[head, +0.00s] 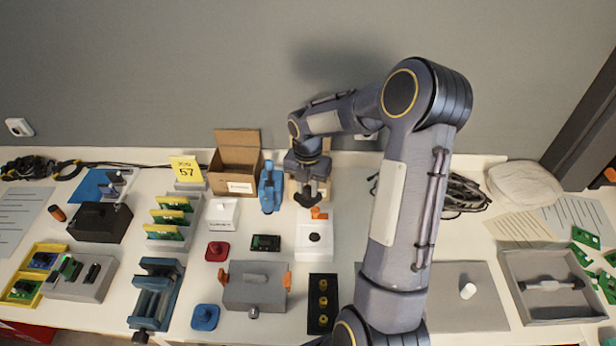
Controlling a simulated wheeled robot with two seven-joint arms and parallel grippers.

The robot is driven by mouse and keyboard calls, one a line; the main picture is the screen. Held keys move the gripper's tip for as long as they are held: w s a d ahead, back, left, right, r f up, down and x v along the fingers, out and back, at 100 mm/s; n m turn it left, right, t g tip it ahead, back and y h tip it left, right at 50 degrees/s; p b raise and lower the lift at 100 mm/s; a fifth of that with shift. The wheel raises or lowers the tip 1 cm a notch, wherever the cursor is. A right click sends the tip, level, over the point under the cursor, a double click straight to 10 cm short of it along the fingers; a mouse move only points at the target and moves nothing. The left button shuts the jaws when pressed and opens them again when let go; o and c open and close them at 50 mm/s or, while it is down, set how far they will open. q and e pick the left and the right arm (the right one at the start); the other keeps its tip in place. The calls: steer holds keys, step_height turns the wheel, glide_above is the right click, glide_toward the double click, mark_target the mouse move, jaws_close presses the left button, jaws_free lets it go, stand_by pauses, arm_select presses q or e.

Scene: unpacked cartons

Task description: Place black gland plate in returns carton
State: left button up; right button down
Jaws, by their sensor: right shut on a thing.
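My right gripper (311,199) points down near the back of the bench, over the far end of a white block with an orange part. It is shut on a small dark thing, mostly hidden by the gripper, so I cannot tell it surely as the black gland plate. A black plate with brass rings (322,303) lies at the front middle. An open brown carton (235,183) with a white label stands left of the gripper, apart from it; its label is too small to read. A tan surface (291,192) shows partly behind the gripper. My left gripper is not in view.
A blue tool (270,188) stands between the carton and my gripper. The white block (314,241), a grey box (254,288) and a blue vise (156,292) stand in front. A yellow sign (186,169) is left of the carton. A grey tray (552,300) is at right.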

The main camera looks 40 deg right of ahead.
steer(key=w+d+p, duration=0.4)
steer(key=w+d, duration=0.5)
steer(key=w, duration=0.2)
steer(key=f+b, duration=0.2)
steer(key=f, duration=0.1)
steer(key=f+b, duration=0.2)
steer(key=f, duration=0.2)
steer(key=f+b, duration=0.2)
steer(key=f, duration=0.2)
steer(key=shift+w+d, duration=0.1)
steer(key=shift+d, duration=0.15)
steer(key=shift+w+d+f, duration=0.15)
steer(key=shift+f, duration=0.1)
steer(key=shift+f+b, duration=0.3)
steer(key=shift+b, duration=0.15)
steer(key=c, duration=1.2)
jaws_free()
steer(key=shift+r, duration=0.1)
steer(key=shift+r, duration=0.15)
